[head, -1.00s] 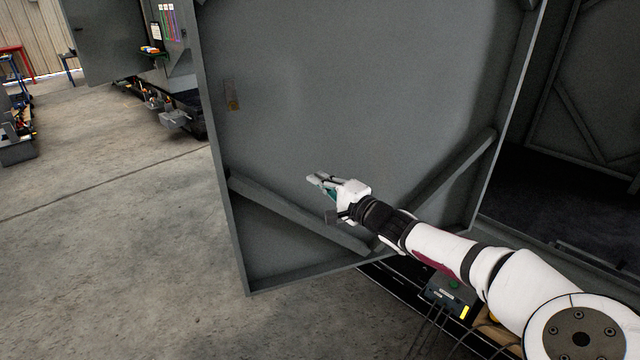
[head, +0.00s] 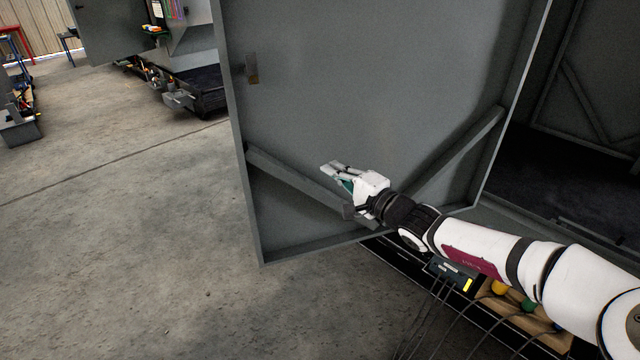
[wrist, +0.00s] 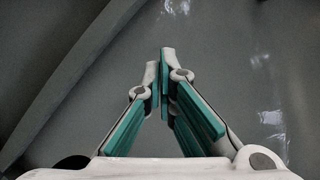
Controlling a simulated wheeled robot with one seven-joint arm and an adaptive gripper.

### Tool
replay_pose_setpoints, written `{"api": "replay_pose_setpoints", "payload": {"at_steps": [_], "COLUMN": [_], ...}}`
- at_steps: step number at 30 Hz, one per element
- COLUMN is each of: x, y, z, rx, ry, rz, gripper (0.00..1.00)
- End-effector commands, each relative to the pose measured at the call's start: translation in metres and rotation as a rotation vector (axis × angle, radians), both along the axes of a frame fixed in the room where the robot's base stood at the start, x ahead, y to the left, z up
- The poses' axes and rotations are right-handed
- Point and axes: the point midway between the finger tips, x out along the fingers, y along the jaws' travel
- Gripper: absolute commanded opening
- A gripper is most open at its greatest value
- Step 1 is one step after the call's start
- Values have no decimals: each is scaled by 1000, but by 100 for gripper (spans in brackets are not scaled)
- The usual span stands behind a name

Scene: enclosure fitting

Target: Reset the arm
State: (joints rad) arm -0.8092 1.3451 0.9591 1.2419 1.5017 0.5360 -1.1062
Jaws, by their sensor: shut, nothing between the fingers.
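My gripper (head: 336,170) is at the end of my white arm, which reaches in from the lower right in the head view. It is shut and empty, in front of the inner face of a grey enclosure door (head: 350,80). In the wrist view the two fingers of my gripper (wrist: 160,58) meet at their tips, with teal pads along them. The grey door surface (wrist: 230,50) fills the background there. I cannot tell how wide the gap is between fingertips and door.
The door stands open, with diagonal braces (head: 300,184) near its bottom. The dark enclosure interior (head: 560,170) is at right. A box with cables (head: 452,277) and coloured round parts (head: 499,287) lie below my arm. Concrete floor (head: 120,210) at left is largely clear.

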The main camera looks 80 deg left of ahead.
Motion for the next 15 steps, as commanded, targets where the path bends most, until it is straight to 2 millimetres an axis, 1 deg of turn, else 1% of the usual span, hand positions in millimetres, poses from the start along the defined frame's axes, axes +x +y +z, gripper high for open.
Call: {"api": "replay_pose_setpoints", "payload": {"at_steps": [3, 9, 15], "x": [-12, -29, -35], "y": [-16, -39, -50], "z": [2, 3, 2], "rx": [-3, -1, 0], "ry": [4, 2, 0], "rz": [2, 1, 1], "gripper": [0, 0, 0]}}
